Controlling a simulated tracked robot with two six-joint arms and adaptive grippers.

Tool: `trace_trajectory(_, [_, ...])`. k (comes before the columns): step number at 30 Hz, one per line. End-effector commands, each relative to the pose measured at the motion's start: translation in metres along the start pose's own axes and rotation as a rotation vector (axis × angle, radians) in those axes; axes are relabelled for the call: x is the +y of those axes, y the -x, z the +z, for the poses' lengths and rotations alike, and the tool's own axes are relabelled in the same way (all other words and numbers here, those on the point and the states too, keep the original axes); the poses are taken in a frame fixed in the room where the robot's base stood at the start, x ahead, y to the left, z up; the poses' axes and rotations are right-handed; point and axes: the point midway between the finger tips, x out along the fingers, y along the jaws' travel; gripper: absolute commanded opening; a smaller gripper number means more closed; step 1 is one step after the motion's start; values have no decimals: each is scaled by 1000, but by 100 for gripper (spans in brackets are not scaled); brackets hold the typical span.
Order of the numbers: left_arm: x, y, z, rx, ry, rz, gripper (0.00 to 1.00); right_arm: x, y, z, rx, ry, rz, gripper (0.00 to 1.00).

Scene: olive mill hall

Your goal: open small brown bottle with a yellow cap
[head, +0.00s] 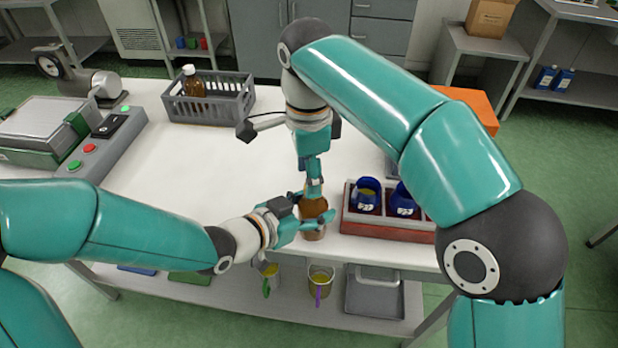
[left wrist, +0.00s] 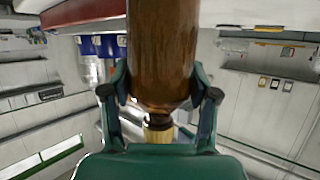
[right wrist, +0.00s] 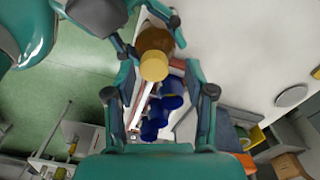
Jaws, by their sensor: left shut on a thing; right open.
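The small brown bottle (head: 313,222) stands upright near the front edge of the white table. My left gripper (head: 308,219) is shut around its body from the left. The left wrist view shows the brown glass (left wrist: 163,50) between both fingers, with the yellow cap (left wrist: 158,136) beyond the shoulder. My right gripper (head: 314,188) points down from above the bottle, fingers apart. In the right wrist view the yellow cap (right wrist: 153,66) lies between the open fingers, and I see no finger touching it. The cap is mostly hidden in the head view.
A divided tray (head: 385,231) with blue containers stands close right of the bottle. A grey crate (head: 215,108) holding another brown bottle with a white cap (head: 190,84) is at the back left. A button panel (head: 107,140) is at the left. The table's middle is clear.

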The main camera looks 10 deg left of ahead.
Motion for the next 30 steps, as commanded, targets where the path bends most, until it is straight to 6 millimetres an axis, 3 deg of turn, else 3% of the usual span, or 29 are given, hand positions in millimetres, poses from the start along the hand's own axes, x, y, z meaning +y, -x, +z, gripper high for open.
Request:
trace_trajectory(6, [0, 0, -1, 3, -1, -1, 0, 0, -19, 0, 0, 0, 1, 54])
trace_trajectory(15, [0, 0, -1, 3, -1, -1, 0, 0, -21, 0, -1, 0, -1, 54])
trace_trajectory(25, [1, 0, -1, 3, -4, 2, 0, -1, -21, -1, 0, -1, -5, 1])
trace_trajectory(30, [2, 0, -1, 4, -7, 6, 0, -2, -21, -1, 1, 13, -7, 0])
